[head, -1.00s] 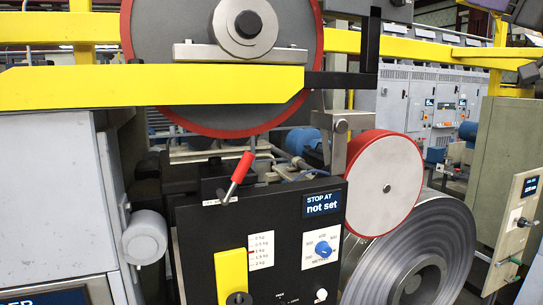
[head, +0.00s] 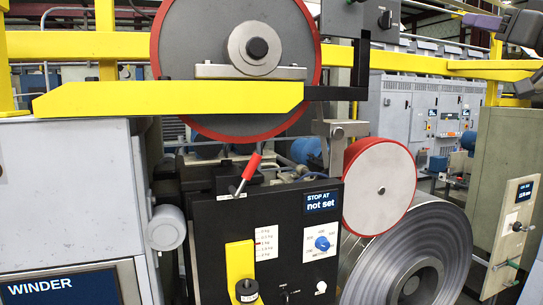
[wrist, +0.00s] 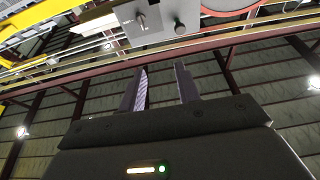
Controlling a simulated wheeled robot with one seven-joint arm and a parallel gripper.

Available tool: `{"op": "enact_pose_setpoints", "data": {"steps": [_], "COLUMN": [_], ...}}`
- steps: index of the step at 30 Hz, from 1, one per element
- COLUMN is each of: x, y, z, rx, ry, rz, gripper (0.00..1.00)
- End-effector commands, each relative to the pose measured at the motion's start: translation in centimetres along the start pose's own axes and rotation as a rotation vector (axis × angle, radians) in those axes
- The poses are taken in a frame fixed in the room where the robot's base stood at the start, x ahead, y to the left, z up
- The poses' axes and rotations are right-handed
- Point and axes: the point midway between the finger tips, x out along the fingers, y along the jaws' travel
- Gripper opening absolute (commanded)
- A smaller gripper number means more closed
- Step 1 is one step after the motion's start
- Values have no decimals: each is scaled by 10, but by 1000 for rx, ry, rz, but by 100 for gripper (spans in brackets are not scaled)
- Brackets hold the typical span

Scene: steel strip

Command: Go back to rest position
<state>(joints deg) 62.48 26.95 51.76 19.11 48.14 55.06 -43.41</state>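My gripper (wrist: 161,68) shows in the wrist view with its two fingers apart and nothing between them. It points up toward the roof beams, below a grey control box (wrist: 150,18). In the head view, part of my gripper and wrist shows at the upper right edge, high and apart from the machine.
A large red-rimmed wheel (head: 200,40) sits behind a yellow bar (head: 160,98). A smaller red-and-white roll (head: 380,185) and a steel strip coil (head: 450,225) are at the right. A grey cabinet (head: 70,190) labelled WINDER fills the left. Yellow rails cross the top.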

Motion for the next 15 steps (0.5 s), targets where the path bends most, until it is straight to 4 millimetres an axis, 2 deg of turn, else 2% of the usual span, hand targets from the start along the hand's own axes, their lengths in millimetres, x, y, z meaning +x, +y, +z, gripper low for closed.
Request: {"op": "enact_pose_setpoints", "data": {"steps": [11,15], "x": [55,82], "y": [-11,-22], "z": [63,102], "rx": [80,119], "ry": [-153,-243], "rz": [5,11], "gripper": [33,33]}}
